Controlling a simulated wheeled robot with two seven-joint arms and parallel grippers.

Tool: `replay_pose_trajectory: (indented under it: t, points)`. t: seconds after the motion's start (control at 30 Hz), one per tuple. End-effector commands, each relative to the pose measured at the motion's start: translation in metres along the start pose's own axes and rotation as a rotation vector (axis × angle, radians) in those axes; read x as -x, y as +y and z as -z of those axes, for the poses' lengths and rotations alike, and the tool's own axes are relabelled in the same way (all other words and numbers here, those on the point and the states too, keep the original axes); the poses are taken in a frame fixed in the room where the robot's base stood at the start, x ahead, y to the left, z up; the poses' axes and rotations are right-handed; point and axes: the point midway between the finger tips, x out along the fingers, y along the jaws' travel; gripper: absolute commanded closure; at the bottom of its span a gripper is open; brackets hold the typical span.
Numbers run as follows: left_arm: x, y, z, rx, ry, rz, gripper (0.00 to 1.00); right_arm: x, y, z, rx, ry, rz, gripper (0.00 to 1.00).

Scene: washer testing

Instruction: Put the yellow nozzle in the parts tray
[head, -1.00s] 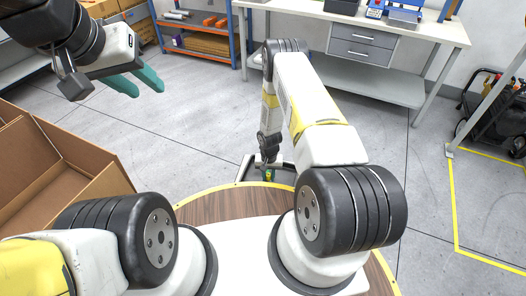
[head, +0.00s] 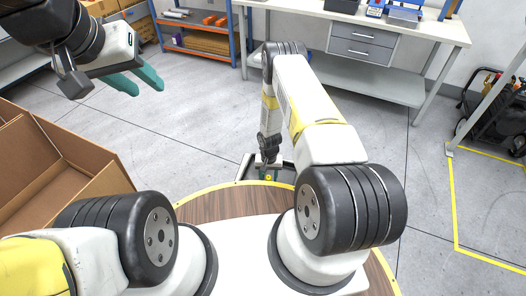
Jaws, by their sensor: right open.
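My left gripper (head: 136,82) is at the upper left, above the open floor, with its two teal fingers apart and nothing between them. My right arm reaches forward and down, and my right gripper (head: 268,174) is low beyond the far edge of the round wooden top. It is small and partly hidden, with a bit of green and yellow showing; I cannot tell whether the yellow is a nozzle. No yellow nozzle can be made out clearly. A grey tray-like container (head: 404,16) stands on the back workbench; I cannot tell whether it is the parts tray.
A white workbench (head: 440,30) with drawers stands at the back. A blue and orange shelf (head: 200,50) is to its left. An open cardboard box (head: 95,155) is at the left. A black cart (head: 498,118) stands at the right. The grey floor between is clear.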

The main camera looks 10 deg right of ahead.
Motion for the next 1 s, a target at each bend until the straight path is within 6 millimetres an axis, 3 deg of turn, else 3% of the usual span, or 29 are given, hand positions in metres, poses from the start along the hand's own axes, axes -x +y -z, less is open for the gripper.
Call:
replay_pose_trajectory:
  t: [0.23, 0.5, 0.7, 1.0]
  points:
    - [0.000, 0.000, 0.000, 0.000, 0.000, 0.000, 0.64, 0.022, 0.000, 0.001, -0.001, 0.002, 0.000, 0.54]
    - [0.000, 0.000, 0.000, 0.000, 0.000, 0.000, 0.64, 0.083, -0.001, 0.001, -0.001, 0.004, 0.001, 0.54]
    - [0.000, 0.000, 0.000, 0.000, 0.000, 0.000, 0.64, 0.117, 0.000, 0.001, 0.000, 0.002, 0.001, 0.54]
    - [0.000, 0.000, 0.000, 0.000, 0.000, 0.000, 0.64, 0.134, 0.000, 0.000, -0.001, 0.000, 0.000, 0.54]
